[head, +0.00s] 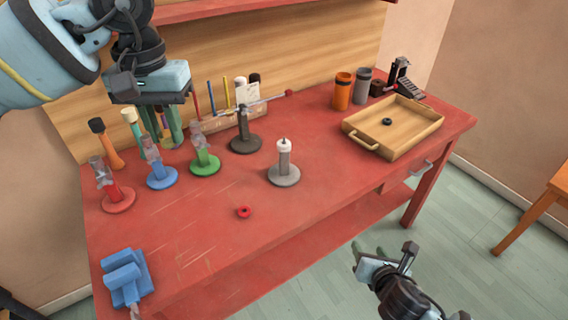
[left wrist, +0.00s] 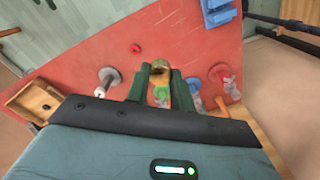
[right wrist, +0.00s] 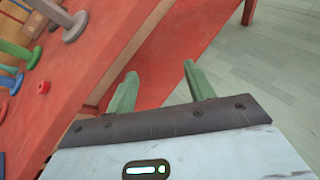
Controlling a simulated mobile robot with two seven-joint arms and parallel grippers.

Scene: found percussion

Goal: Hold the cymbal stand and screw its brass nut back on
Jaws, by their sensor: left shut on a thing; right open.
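The cymbal stand appears to be the grey round-based post (head: 284,174) with a white top and thin dark tip, upright mid-table; it also shows in the left wrist view (left wrist: 108,80). My left gripper (head: 172,138) hangs above the table's back left, away from this stand. In the left wrist view its green fingers (left wrist: 159,72) are shut on a small brass-coloured piece (left wrist: 159,65), which looks like the nut. My right gripper (head: 369,249) is low beyond the table's front edge; its fingers (right wrist: 160,74) are apart and empty. Nothing holds the stand.
Red (head: 118,200), blue (head: 162,179), green (head: 206,164) and dark (head: 245,144) stands are at the left and back. A red ring (head: 244,212) lies in front. A blue block (head: 127,278) is front left. A wooden tray (head: 405,148) holding a dark ring (head: 387,121) is right.

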